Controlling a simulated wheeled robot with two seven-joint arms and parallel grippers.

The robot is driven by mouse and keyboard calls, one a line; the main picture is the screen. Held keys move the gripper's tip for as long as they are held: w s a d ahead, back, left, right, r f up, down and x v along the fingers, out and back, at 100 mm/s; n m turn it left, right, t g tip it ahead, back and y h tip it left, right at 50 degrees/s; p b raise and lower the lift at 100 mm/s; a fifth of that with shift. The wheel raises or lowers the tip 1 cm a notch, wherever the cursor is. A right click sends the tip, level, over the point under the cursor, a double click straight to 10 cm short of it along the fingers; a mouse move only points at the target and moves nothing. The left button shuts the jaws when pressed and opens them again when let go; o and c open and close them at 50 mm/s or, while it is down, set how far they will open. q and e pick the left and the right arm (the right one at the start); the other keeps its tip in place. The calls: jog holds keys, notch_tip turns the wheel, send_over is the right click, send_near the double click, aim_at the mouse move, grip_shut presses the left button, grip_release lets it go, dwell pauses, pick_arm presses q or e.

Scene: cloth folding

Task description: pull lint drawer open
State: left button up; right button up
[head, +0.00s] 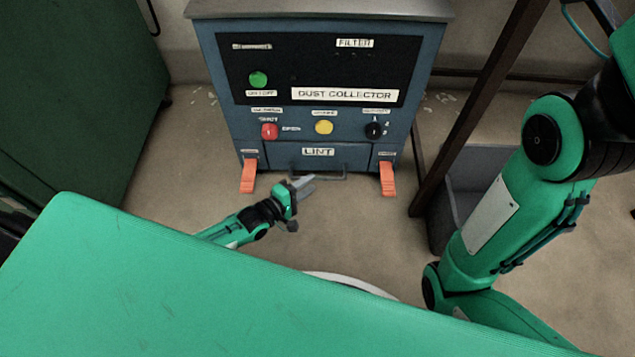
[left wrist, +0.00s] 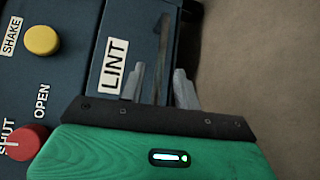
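The lint drawer (head: 290,158) is the low panel in the blue dust collector's front, labelled LINT, and it looks flush with the front. Its grey bar handle (head: 322,178) runs along its lower edge; it also shows in the left wrist view (left wrist: 163,45). My left gripper (head: 308,183) is just in front of the handle. In the left wrist view its two fingers (left wrist: 158,84) are apart, with the handle showing between them; contact cannot be told. My right arm (head: 500,210) comes in at the right, but its gripper is not in view.
Orange latches (head: 248,174) (head: 388,178) hang on both sides of the drawer. Red, yellow and black knobs (head: 323,127) sit above it. A dark post (head: 480,100) and a grey bin (head: 470,195) stand at the right. The floor (head: 190,190) before the collector is mostly clear.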

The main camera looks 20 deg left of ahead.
aim_at(318, 178)
pick_arm(q)
jog(key=shift+b+x, duration=0.8)
jog(key=shift+x, duration=1.4)
grip_shut()
